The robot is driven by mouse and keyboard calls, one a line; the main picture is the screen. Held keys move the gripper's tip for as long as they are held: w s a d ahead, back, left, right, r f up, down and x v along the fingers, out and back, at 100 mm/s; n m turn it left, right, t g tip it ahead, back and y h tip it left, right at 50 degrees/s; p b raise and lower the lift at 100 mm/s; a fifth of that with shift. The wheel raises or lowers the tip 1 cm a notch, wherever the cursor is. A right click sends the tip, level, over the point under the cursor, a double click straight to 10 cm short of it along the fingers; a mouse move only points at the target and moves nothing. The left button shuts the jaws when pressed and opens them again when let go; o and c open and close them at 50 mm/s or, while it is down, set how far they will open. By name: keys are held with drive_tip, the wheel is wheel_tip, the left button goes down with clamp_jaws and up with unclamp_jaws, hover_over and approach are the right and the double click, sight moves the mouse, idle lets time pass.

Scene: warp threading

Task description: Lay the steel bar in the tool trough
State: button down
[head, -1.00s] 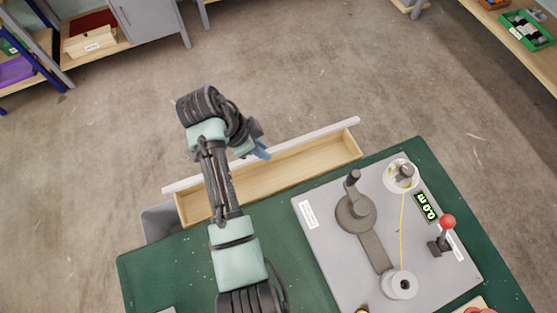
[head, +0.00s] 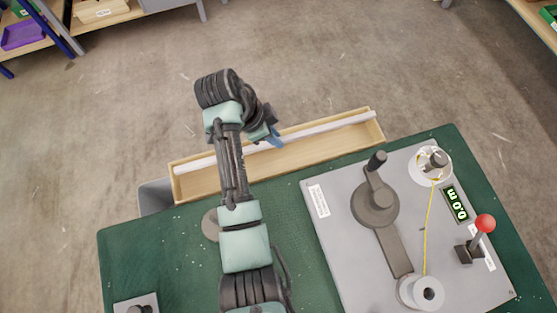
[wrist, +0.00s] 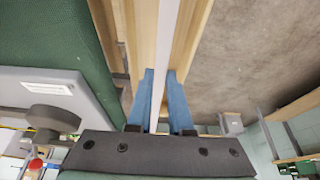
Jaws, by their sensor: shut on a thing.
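The steel bar (head: 330,126) is a long pale bar lying lengthwise along the wooden tool trough (head: 320,149). In the wrist view the gripper (wrist: 163,85) has one finger on each side of the bar (wrist: 166,35), with the trough's wooden wall (wrist: 196,30) alongside. My arm hides part of the trough and bar.
The green bench (head: 160,245) lies on the near side of the trough. A grey panel (head: 345,260) on it carries a crank (head: 375,200), spools with yellow thread, a display and a red-knobbed lever (head: 484,224). Open concrete floor (head: 330,60) lies beyond.

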sight(281, 159)
wheel_tip(281, 159, down, 10)
drive_tip(key=shift+w+r+b, duration=0.1)
drive_tip(key=shift+b, duration=0.45)
drive_tip(key=c, duration=0.8)
unclamp_jaws()
drive_tip(key=shift+c, duration=0.2)
